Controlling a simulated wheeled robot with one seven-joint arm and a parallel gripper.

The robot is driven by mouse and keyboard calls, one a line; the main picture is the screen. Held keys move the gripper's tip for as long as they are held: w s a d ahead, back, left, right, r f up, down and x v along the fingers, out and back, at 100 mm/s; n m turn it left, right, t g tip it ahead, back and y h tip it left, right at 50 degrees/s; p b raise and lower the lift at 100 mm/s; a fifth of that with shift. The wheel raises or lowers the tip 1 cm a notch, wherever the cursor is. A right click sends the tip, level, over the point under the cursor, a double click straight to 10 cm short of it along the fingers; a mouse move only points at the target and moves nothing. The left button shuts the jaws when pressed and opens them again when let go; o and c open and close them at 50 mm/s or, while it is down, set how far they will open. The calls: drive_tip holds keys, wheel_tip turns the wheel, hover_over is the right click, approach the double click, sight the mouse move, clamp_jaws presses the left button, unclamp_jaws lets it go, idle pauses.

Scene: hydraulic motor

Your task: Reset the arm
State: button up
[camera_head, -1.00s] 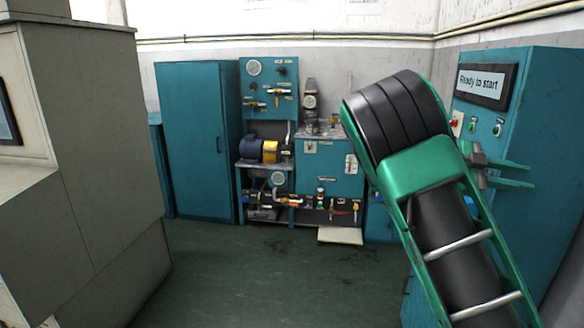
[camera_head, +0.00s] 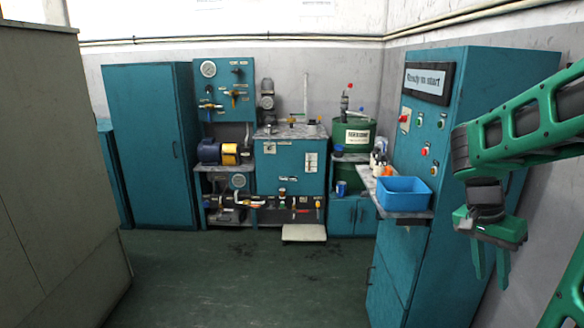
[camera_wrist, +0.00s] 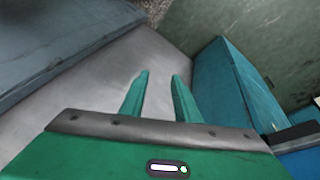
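My gripper (camera_head: 490,262) hangs at the right of the head view, fingers pointing down, in front of the right side of the teal control cabinet (camera_head: 470,75). In the wrist view its two green fingers (camera_wrist: 159,90) stand apart with nothing between them. My green arm reaches in from the right edge, bent at the elbow. The gripper appears clear of the cabinet and of the shelf, though the exact gap cannot be told.
A shelf with a blue bin (camera_head: 404,192) and bottles juts from the control cabinet's left. The hydraulic bench (camera_head: 290,165), a green drum (camera_head: 353,136) and a tall teal cabinet (camera_head: 150,140) line the back wall. A large beige cabinet (camera_head: 60,170) fills the left. The middle floor is clear.

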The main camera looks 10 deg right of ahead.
drive_tip(key=s+a+n+t+y, duration=0.1)
drive_tip(key=s+a+n+y, duration=0.2)
drive_tip(key=s+a+n, duration=0.5)
drive_tip(key=s+a, duration=0.2)
drive_tip(key=a, duration=0.3)
drive_tip(key=shift+f+n+t+y, duration=0.25)
drive_tip(key=shift+n+t+y, duration=0.05)
drive_tip(key=shift+n+t, duration=0.1)
drive_tip(key=shift+w+f, duration=0.25)
drive_tip(key=shift+w, duration=0.35)
